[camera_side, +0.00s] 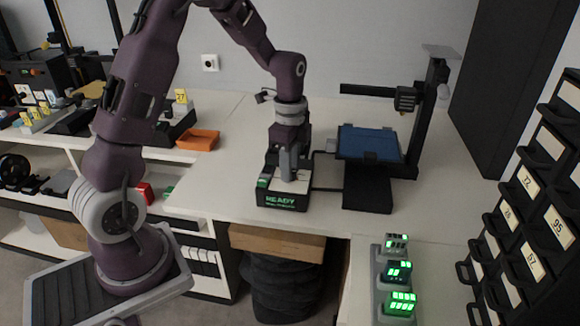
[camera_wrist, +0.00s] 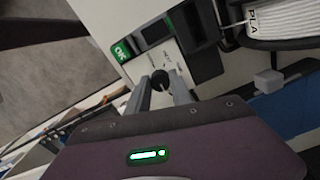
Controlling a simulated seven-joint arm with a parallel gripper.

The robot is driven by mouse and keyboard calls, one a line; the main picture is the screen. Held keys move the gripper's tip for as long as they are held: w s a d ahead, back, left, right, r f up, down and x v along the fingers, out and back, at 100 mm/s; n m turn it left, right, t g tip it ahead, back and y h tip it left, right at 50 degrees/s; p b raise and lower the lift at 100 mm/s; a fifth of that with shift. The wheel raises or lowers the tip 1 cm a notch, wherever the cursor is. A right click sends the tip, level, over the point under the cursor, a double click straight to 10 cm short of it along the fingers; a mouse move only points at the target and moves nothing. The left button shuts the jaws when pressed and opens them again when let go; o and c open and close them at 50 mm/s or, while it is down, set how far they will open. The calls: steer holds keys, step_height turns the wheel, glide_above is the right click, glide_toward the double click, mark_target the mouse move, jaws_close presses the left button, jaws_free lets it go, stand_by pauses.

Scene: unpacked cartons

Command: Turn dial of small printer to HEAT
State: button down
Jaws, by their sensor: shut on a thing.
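The small printer (camera_side: 283,201) stands on the white table, with a green READY text on its dark front. In the wrist view its light top panel (camera_wrist: 149,69) carries a round black dial (camera_wrist: 161,80) and a green OK marker (camera_wrist: 121,52). My gripper (camera_side: 288,178) points down onto the printer's top. In the wrist view my gripper (camera_wrist: 162,88) has its two grey fingers on either side of the dial, shut on it. The small marks around the dial are too blurred to read, so its setting cannot be told.
A larger printer with a blue bed (camera_side: 369,143) stands close on the right. An orange tray (camera_side: 197,139) lies to the left. Small devices with green displays (camera_side: 399,271) stand at the front right, near a drawer rack (camera_side: 535,215). The table behind the small printer is mostly clear.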

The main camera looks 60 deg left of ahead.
steer(key=n, duration=0.6)
steer(key=shift+n, duration=0.4)
steer(key=n, duration=0.6)
steer(key=shift+d, duration=0.1)
steer(key=n, duration=0.7)
steer(key=shift+w+n, duration=0.1)
steer(key=shift+n, duration=0.2)
steer(key=n, duration=0.6)
steer(key=shift+n, duration=0.3)
steer(key=c, duration=1.1)
jaws_free()
steer(key=shift+c, duration=0.2)
